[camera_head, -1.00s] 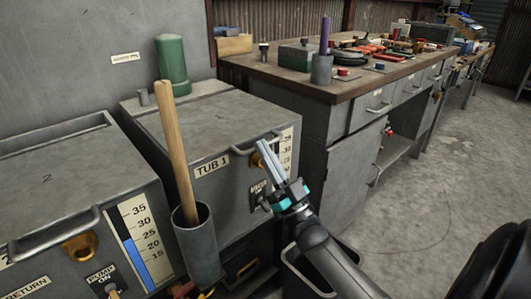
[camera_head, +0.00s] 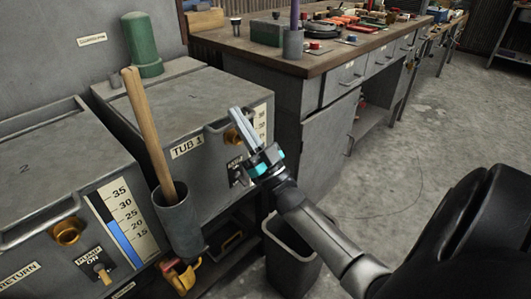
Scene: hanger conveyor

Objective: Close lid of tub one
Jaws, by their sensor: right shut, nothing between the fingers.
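Tub one (camera_head: 195,105) is a grey metal box with a "TUB 1" label (camera_head: 187,146) on its front. Its lid lies flat on top and looks down; I see no gap along the front edge. My right gripper (camera_head: 238,122) is in front of the tub's right front corner, near the level gauge (camera_head: 260,122). Its fingers are shut with nothing between them, and they cover part of the lid's front edge and its handle. I cannot tell whether they touch the tub. My left gripper is not in view.
Tub two (camera_head: 55,160) stands at left. A wooden handle (camera_head: 148,125) sticks up from a grey holder (camera_head: 180,225) between the tubs. A green cylinder (camera_head: 142,45) stands behind. A workbench (camera_head: 330,62) holds tools. A dark bin (camera_head: 290,262) stands below my arm; the right-hand floor is clear.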

